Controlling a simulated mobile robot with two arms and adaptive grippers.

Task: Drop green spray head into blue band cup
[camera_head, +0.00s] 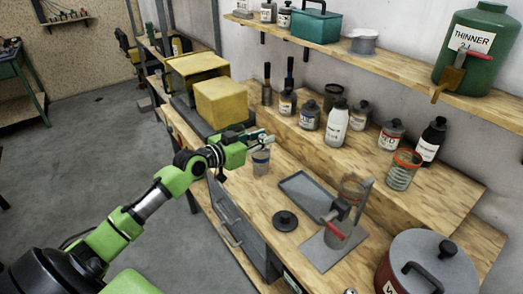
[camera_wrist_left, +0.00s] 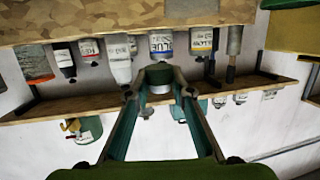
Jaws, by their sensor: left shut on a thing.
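My left gripper (camera_head: 268,139) is just above the cup in the head view. In the left wrist view, which is upside down, its two fingers (camera_wrist_left: 160,92) are shut on a small dark green piece, the green spray head (camera_wrist_left: 160,73). The head view barely shows the spray head, as the fingers cover it. A pale translucent shape at the top of the wrist view may be the cup. My right gripper is not in view.
Labelled jars and bottles (camera_head: 335,122) stand on the raised step behind. A grey tray (camera_head: 305,193), a black lid (camera_head: 285,221) and a clamp stand (camera_head: 338,232) lie to the right. Yellow boxes (camera_head: 221,102) stand to the left. A large pot (camera_head: 428,265) is at front right.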

